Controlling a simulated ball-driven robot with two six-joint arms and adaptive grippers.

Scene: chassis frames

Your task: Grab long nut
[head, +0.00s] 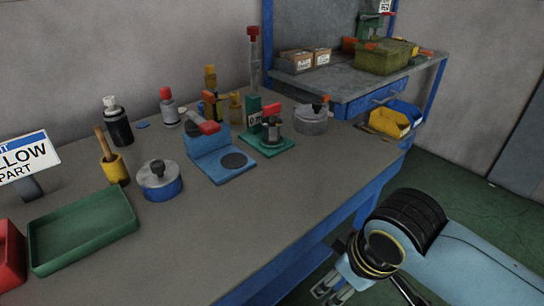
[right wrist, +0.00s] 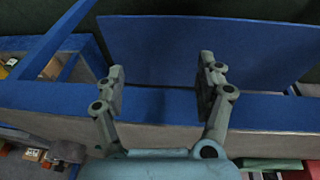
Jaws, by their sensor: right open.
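I cannot make out a long nut in either view. My right gripper (head: 335,290) is low at the bottom of the head view, off the near right edge of the workbench (head: 215,245). In the right wrist view this gripper (right wrist: 162,75) has its two fingers spread wide with nothing between them. Behind the fingers are the blue frame of the bench (right wrist: 260,112) and a blue panel (right wrist: 180,45). My left gripper is not in view.
A green tray (head: 84,262) lies at the bench's left. A blue canister (head: 160,185), a blue fixture (head: 225,178), a green-based device (head: 268,150) and several bottles stand farther back. A second bench with a green bin (head: 385,60) stands beyond. The bench's front middle is clear.

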